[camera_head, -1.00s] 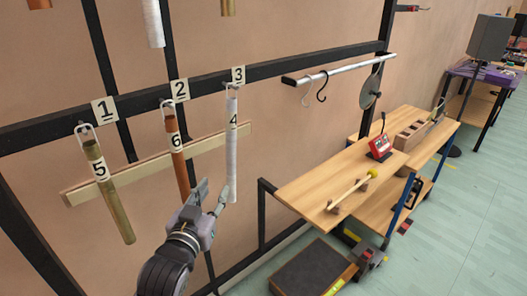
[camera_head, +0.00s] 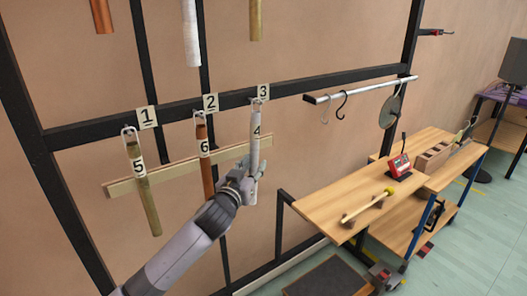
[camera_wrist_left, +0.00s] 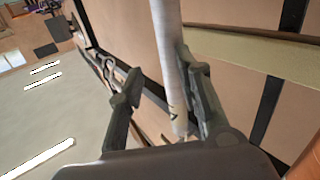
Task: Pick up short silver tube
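The silver tube marked 4 (camera_head: 254,133) hangs upright from a hook under label 3 on the lower black bar. Its lower part is at my left gripper (camera_head: 252,178). In the left wrist view the tube (camera_wrist_left: 167,40) passes between the two fingers of the left gripper (camera_wrist_left: 157,68). The right-hand finger is close against the tube, and whether it touches is unclear. The left-hand finger stands apart from it, so the gripper is open. Another silver tube (camera_head: 190,35) hangs higher up, its top out of view. My right gripper is not in view.
A copper tube marked 6 (camera_head: 206,173) and a brass tube marked 5 (camera_head: 145,195) hang to the left. A wooden slat (camera_head: 177,171) runs behind the tubes. A wooden table (camera_head: 325,207) with a mallet (camera_head: 368,206) stands to the right.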

